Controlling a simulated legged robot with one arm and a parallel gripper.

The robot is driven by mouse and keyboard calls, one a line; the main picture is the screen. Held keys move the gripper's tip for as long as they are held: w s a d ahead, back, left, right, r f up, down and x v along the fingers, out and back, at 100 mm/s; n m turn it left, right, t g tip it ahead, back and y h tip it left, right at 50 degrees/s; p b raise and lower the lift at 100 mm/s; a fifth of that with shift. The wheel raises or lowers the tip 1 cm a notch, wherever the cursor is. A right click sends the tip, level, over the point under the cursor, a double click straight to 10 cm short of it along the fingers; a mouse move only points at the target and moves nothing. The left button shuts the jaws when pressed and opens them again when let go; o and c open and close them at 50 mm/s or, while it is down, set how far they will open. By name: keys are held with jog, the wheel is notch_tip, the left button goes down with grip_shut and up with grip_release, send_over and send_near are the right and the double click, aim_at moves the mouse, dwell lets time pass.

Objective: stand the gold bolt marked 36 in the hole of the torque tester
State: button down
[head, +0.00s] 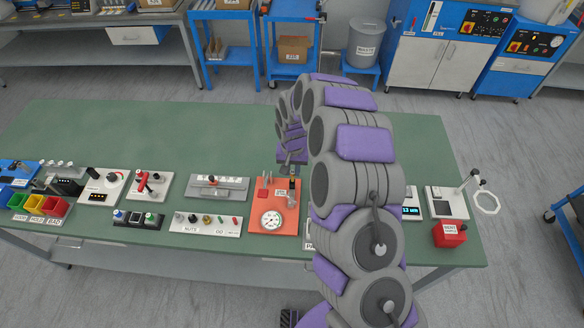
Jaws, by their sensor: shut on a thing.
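The torque tester (285,222) is an orange plate with a round white dial, a small red block and a grey upright part at its right back. It lies near the front edge of the green table. My gripper (291,172) points down over the back right of the tester, just above the grey part. It is shut on a small, slim thing, apparently the bolt. Its gold colour and the mark 36 cannot be made out at this size. The tester's hole is hidden, and I cannot tell whether the bolt touches it.
A grey rack (217,188) and a white nut plate (206,226) lie left of the tester. My arm covers the table to its right. A red box (449,235) stands at the far right. The back of the green table (180,130) is clear.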

aim_at(293, 172)
jog(key=shift+f, duration=1.55)
jog(key=c, duration=0.5)
grip_release()
jog(key=shift+r, duration=0.15)
jog(key=shift+r+p, duration=0.7)
jog(key=shift+r, duration=3.15)
